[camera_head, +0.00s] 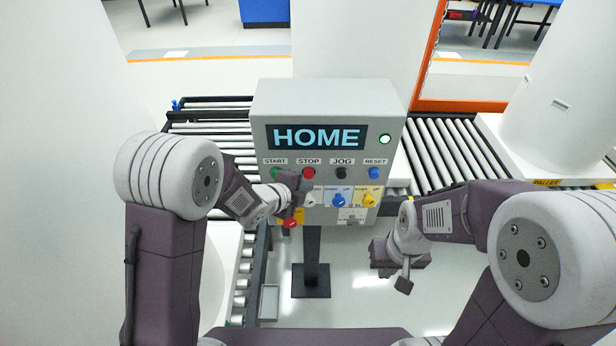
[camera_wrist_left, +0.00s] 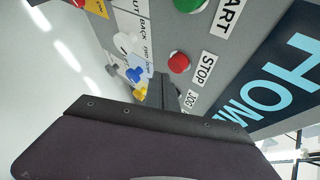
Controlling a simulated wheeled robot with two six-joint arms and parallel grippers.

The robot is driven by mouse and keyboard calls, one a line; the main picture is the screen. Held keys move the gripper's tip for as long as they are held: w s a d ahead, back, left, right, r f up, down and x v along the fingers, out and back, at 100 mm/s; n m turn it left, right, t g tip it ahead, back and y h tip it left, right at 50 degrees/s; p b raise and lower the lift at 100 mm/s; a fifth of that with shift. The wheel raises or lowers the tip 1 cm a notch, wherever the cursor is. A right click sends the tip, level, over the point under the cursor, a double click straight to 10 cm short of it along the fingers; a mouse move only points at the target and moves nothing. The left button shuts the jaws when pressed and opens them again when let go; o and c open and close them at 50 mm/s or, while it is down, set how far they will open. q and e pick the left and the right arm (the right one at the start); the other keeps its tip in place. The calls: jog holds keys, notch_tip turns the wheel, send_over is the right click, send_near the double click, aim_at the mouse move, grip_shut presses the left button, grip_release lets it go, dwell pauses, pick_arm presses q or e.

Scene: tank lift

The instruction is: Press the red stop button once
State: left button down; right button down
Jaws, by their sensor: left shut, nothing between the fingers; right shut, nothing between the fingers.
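The red stop button (camera_head: 308,172) sits under the STOP label on the grey control panel (camera_head: 383,97). In the left wrist view the red button (camera_wrist_left: 179,63) is beside its label, fully visible. My left gripper (camera_head: 298,184) is shut and empty in front of the panel, just below and left of the button. In the wrist view its fingertips (camera_wrist_left: 160,88) point at the panel close to the button; I cannot tell whether they touch the panel. My right gripper (camera_head: 404,277) is shut and empty, low and right of the panel's post.
The green start button (camera_head: 278,172), black jog button (camera_head: 341,172) and blue reset button (camera_head: 373,173) share the row. The display (camera_head: 317,137) reads HOME and a green lamp (camera_head: 385,139) is lit. Several switches and a red knob (camera_head: 289,223) lie below. Roller conveyors (camera_head: 450,150) stand behind.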

pick_arm(q)
jog(key=shift+w, duration=0.1)
dwell(0.5)
jog(key=shift+w, duration=0.4)
jog(key=shift+w, duration=0.45)
dwell(0.6)
jog(key=shift+s+b, duration=0.55)
jog(key=shift+s, duration=0.4)
